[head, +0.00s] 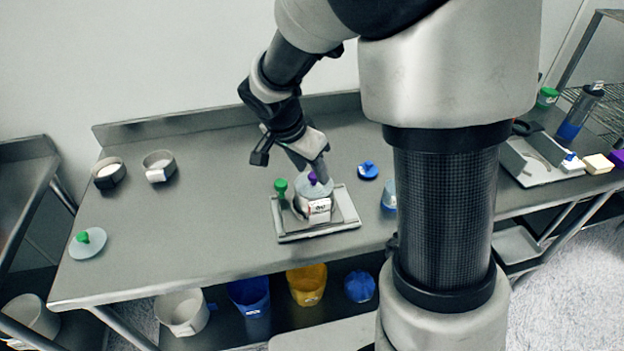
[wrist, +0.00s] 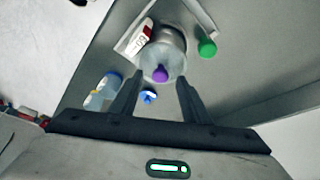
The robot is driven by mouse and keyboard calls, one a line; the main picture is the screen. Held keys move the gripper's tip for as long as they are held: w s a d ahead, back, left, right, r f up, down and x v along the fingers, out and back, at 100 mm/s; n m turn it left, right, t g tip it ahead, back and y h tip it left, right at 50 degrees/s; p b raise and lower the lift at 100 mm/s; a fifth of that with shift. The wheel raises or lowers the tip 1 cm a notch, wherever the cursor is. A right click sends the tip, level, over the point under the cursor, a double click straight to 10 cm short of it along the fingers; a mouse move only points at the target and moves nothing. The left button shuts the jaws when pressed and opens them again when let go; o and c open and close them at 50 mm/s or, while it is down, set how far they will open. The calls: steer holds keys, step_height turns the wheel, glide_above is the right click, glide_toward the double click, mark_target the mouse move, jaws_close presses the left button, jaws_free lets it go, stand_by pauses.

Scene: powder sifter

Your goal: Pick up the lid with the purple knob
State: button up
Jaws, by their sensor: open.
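The lid with the purple knob (head: 316,189) sits on top of a container with a white label (head: 318,210), on a grey tray (head: 352,215). In the wrist view the purple knob (wrist: 160,75) shows on the grey lid (wrist: 174,58). My gripper (head: 311,166) is above the lid, close to the knob. In the wrist view its two fingers (wrist: 158,82) are spread, one on each side of the knob, with nothing held between them. Whether a finger touches the knob cannot be told.
A blue-knobbed item (head: 368,170) lies to the right, near a bottle (head: 389,196). A green-knobbed lid (head: 88,243) and two bowls (head: 158,165) are at the left. The middle left of the table is clear.

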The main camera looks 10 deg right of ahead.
steer(key=shift+x, duration=0.75)
jaws_close()
